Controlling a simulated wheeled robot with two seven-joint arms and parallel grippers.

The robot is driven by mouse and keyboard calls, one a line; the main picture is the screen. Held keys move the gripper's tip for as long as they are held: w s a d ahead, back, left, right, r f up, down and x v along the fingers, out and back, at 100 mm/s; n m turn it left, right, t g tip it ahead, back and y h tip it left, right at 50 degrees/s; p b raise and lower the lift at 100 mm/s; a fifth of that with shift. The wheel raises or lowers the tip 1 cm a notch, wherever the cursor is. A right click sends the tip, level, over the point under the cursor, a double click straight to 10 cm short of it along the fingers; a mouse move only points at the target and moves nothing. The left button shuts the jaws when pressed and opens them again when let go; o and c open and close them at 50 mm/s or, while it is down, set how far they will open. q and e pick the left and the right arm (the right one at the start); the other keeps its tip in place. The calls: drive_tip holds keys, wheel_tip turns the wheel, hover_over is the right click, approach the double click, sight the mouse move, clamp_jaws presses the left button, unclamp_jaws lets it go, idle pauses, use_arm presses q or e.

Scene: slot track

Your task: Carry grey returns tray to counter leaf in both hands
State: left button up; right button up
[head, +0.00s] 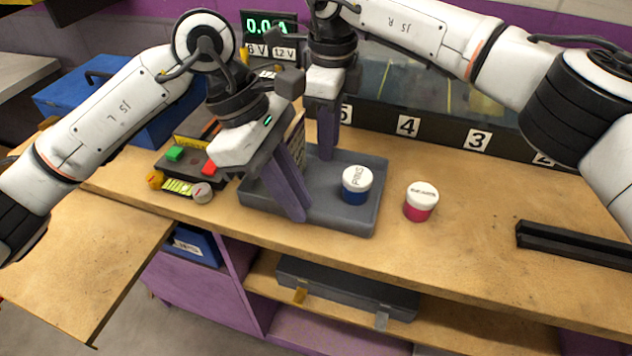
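The grey returns tray (341,219) lies on the wooden counter, left of its middle. A blue jar with a white lid marked PINS (356,186) stands upright in its right part. My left gripper (298,215) points down at the tray's near side, its fingertips overlapping the tray in the picture. My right gripper (327,156) points down at the tray's far side. I cannot tell whether either grips a tray wall; the fingers overlap in this view. The wooden surface at the left (85,250) looks like the counter leaf.
A red jar with a white lid (421,202) stands close right of the tray. A device with coloured buttons (187,160) and small knobs sit to its left. A black rail (575,245) lies at the right. Numbered bins (443,133) line the back.

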use_arm(q)
drive_tip(key=shift+f, duration=0.1)
use_arm(e)
drive_tip(key=shift+f, duration=0.15)
use_arm(q)
clamp_jaws()
use_arm(e)
clamp_jaws()
use_arm(q)
drive_tip(key=shift+r, duration=0.2)
use_arm(e)
drive_tip(key=shift+r, duration=0.2)
